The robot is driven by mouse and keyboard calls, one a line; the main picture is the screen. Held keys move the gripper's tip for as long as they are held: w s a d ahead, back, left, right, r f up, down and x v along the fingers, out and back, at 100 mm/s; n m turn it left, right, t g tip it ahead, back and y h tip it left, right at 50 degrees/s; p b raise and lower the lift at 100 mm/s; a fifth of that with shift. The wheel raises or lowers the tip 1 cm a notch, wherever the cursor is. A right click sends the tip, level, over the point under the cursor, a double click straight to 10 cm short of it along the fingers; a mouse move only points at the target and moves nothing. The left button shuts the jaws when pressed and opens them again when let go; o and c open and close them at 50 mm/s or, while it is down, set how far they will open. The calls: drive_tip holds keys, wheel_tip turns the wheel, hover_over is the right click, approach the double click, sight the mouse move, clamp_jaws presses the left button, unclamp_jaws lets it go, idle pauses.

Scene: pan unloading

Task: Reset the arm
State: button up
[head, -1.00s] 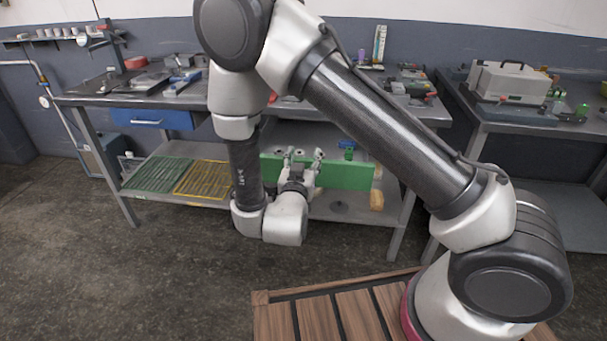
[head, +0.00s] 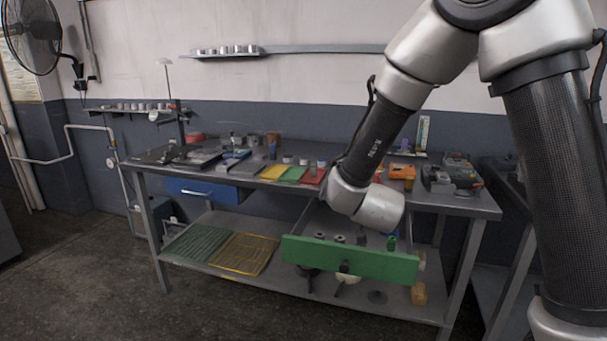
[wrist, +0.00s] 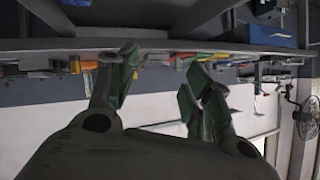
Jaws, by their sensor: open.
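My arm's last links (head: 375,205) hang over the workbench (head: 470,200), above the open drawer with a green front (head: 350,262). In the head view my gripper is hidden behind my wrist. In the wrist view my gripper (wrist: 160,72) is open. Its green-tinted fingers are spread wide with nothing between them. The wrist picture appears upside down, with the bench edge across its top.
Green (head: 198,243) and yellow (head: 245,253) racks lie on the lower shelf. Several tools and coloured bins cover the benchtop. A fan (head: 32,35) hangs at left.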

drive_tip(key=s+d+r+n+g+y, duration=0.1)
drive_tip(key=s+d+r+g+y, duration=0.1)
drive_tip(key=s+d+r, duration=0.3)
drive_tip(key=s+d+r+n+g, duration=0.1)
drive_tip(key=s+d+r+g, duration=0.1)
drive_tip(key=s+d, duration=0.3)
drive_tip(key=s+d+r+n+g+h, duration=0.1)
drive_tip(key=s+d, duration=0.5)
drive_tip(key=s, duration=0.6)
drive_tip(key=s+d+r+g+h, duration=0.1)
drive_tip(key=s+d+r+g, duration=0.2)
drive_tip(key=s, duration=0.6)
drive_tip(key=d+r, duration=0.2)
drive_tip(key=d, duration=0.1)
drive_tip(key=shift+s+d+n, duration=0.25)
drive_tip(key=shift+s+n, duration=0.1)
drive_tip(key=shift+n, duration=0.05)
